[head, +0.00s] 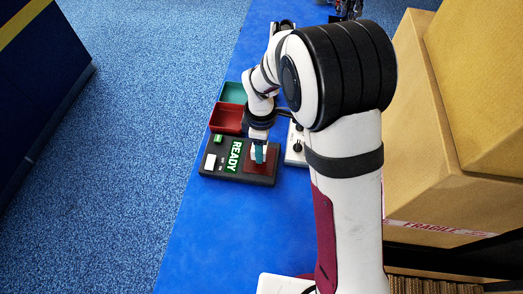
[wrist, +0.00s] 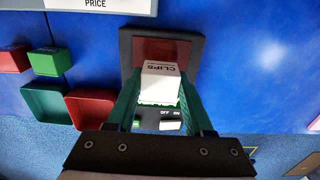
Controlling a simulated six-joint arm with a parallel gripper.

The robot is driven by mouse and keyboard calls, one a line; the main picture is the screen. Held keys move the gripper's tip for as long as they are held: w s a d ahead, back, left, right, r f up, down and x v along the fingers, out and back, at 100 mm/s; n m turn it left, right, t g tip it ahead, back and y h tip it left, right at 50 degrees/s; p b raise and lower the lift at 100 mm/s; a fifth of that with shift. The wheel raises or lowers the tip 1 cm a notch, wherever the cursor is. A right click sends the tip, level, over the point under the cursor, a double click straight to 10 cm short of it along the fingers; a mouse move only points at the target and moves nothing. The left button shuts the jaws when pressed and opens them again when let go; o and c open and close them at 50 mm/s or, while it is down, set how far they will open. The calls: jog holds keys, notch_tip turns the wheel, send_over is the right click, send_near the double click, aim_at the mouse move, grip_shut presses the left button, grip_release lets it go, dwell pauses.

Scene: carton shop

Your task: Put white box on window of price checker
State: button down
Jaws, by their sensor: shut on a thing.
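The price checker (head: 208,171) is a black device with a lit READY display on the blue table. Its dark red window (head: 262,169) is on the right side of the device; in the wrist view the window (wrist: 153,49) shows beyond the box. My gripper (head: 259,153) is over the window, pointing down. It is shut on a white box marked CLIPS (wrist: 158,87), with one green finger on each side. The box hides part of the window and the display in the wrist view. I cannot tell whether it touches the window or is just above it.
A red tray (head: 226,119) and a green tray (head: 233,93) stand behind the checker. In the wrist view a red block (wrist: 14,61) and a green block (wrist: 47,63) lie left. Large cartons (head: 440,150) stand right.

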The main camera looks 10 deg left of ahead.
jog(key=shift+f, duration=1.45)
jog(key=shift+f, duration=0.15)
jog(key=shift+c, duration=1.4)
grip_release()
